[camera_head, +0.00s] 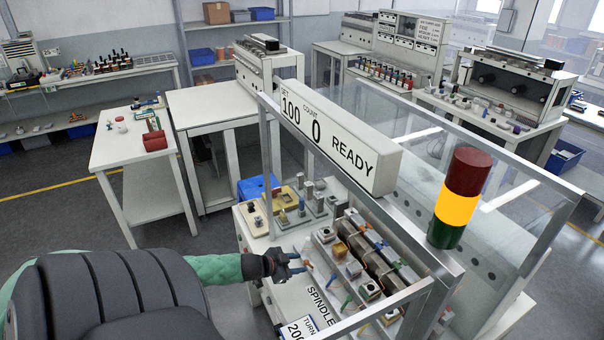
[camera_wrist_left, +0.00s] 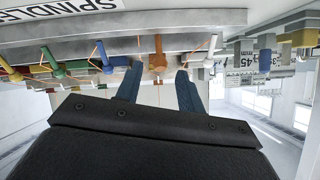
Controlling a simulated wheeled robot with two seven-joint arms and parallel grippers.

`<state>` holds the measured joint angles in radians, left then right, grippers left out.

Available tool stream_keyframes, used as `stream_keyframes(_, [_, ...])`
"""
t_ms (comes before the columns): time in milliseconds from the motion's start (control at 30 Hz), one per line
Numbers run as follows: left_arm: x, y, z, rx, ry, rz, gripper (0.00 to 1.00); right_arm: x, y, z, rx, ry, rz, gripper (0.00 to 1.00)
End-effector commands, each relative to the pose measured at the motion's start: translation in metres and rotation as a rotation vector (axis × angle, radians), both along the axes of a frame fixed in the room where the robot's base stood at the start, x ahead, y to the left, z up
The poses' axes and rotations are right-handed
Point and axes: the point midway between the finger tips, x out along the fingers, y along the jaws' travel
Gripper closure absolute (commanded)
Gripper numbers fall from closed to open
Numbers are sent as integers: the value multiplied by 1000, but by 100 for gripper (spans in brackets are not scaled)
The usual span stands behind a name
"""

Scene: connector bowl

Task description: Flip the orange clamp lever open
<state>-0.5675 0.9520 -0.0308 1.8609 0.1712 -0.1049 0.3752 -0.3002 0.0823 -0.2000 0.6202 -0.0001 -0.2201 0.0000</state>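The orange clamp lever (camera_wrist_left: 158,62) shows in the left wrist view, in a row of coloured levers along the edge of the machine. In the head view a small orange piece that looks like it (camera_head: 308,265) sits just past my left fingertips. My left gripper (camera_head: 299,263) reaches in from the left over the bench. In the left wrist view its two blue fingers (camera_wrist_left: 157,84) are apart, with the orange lever in the gap ahead of them. I cannot tell whether a finger touches it. My right gripper is not in view.
A blue lever (camera_wrist_left: 114,60) and a green lever (camera_wrist_left: 58,70) stand to one side of the orange one. The SPINDLE panel (camera_head: 322,303) lies near the gripper. A metal frame post (camera_head: 410,298) and a signal tower (camera_head: 457,205) stand to the right.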

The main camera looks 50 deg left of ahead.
Motion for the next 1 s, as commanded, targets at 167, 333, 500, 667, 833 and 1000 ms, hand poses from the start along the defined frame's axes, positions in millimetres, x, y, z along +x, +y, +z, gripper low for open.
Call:
stream_keyframes(167, [-15, 3, 7, 0, 1, -1, 62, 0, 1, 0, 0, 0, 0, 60])
stream_keyframes(333, [-24, 5, 12, 0, 1, 0, 62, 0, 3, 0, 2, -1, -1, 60])
stream_keyframes(500, [-28, 6, 15, 0, 0, 0, 62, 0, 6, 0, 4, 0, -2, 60])
stream_keyframes(667, [-28, 6, 16, 0, 0, 0, 62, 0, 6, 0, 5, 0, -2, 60])
stream_keyframes(833, [-28, 6, 16, 0, 0, 0, 62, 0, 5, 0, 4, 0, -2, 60])
stream_keyframes(1000, [-28, 6, 15, 0, 0, 0, 62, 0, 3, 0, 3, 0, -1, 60])
